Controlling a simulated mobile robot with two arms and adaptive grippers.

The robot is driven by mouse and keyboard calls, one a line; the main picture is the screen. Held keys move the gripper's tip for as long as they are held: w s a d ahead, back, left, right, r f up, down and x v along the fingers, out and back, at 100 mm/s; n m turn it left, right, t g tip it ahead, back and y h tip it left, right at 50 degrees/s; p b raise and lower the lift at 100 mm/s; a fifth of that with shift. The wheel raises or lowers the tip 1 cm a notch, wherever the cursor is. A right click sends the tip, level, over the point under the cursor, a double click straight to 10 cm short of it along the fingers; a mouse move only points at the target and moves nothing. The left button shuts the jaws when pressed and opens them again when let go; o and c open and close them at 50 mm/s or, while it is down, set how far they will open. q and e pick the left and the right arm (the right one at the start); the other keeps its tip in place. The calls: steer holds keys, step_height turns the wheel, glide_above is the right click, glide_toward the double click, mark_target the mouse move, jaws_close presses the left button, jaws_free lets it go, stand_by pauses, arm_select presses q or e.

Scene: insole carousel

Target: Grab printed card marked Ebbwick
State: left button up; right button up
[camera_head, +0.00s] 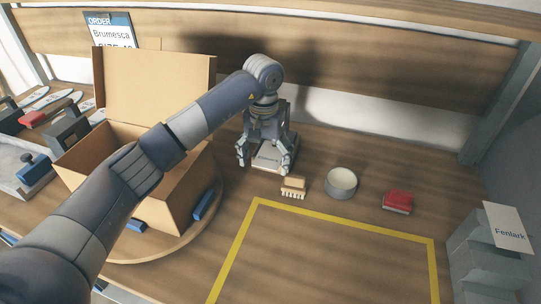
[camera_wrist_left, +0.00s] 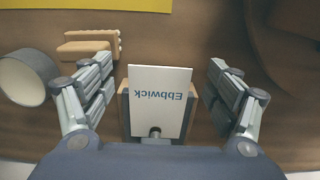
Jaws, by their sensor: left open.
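The white printed card marked Ebbwick (camera_wrist_left: 158,100) lies on a small wooden block or holder (camera_wrist_left: 125,108), upside down in the left wrist view. In the head view the card (camera_head: 268,160) shows partly beneath my left gripper (camera_head: 266,168). My left gripper (camera_wrist_left: 158,108) is open, with one finger on each side of the card and a gap on both sides. No contact with the card shows. My right gripper is not in view.
An open cardboard box (camera_head: 185,187) stands on a round wooden turntable (camera_head: 165,250) at left. A brush (camera_head: 293,187), a round tin (camera_head: 341,183) and a red block (camera_head: 397,202) lie right of the gripper. A Fenlark card (camera_head: 507,228) stands far right. The yellow-taped area (camera_head: 345,225) is empty.

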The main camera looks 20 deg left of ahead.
arm_select(q)
steer(key=shift+c, duration=0.3)
steer(key=c, duration=0.7)
steer(key=shift+c, duration=0.2)
